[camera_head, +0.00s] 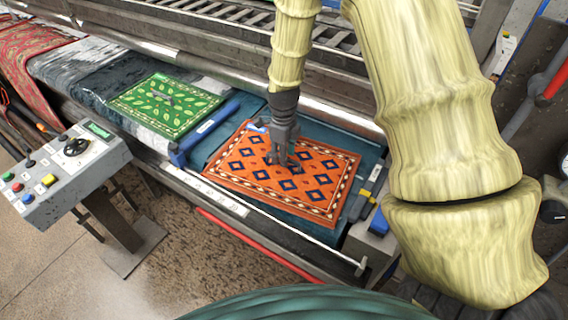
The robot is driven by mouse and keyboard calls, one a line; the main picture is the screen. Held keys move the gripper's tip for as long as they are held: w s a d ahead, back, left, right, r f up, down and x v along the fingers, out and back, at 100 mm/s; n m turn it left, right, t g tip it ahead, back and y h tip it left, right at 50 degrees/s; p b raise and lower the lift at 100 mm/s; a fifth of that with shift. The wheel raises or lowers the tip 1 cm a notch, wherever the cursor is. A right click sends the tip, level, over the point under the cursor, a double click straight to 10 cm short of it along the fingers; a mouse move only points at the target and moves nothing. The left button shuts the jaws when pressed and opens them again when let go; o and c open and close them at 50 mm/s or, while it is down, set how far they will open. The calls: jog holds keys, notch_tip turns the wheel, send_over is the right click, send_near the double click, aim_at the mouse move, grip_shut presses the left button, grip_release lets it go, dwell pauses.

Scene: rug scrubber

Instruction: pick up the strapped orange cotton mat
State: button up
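The orange mat (240,177) lies flat on the blue-green bed of the machine, in the middle of the head view. It has dark blue diamonds and a patterned border. My gripper (286,166) points down over the middle of the mat, with its fingertips at or very close to the surface. The gripper covers that part of the mat, so I cannot make out a strap there or whether the fingers hold anything. A small light-blue piece (257,125) shows at the mat's far left corner.
A green leaf-patterned mat (132,100) lies to the left, beyond a blue bar (205,133). A red patterned rug (30,50) is at far left. A metal roller (335,113) runs behind the mats. A control box (62,172) stands at front left.

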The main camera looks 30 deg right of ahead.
jog(key=shift+w+f+p, duration=0.1)
jog(key=shift+f+p, duration=0.2)
jog(key=shift+f, duration=1.15)
jog(key=shift+c, duration=0.4)
grip_shut()
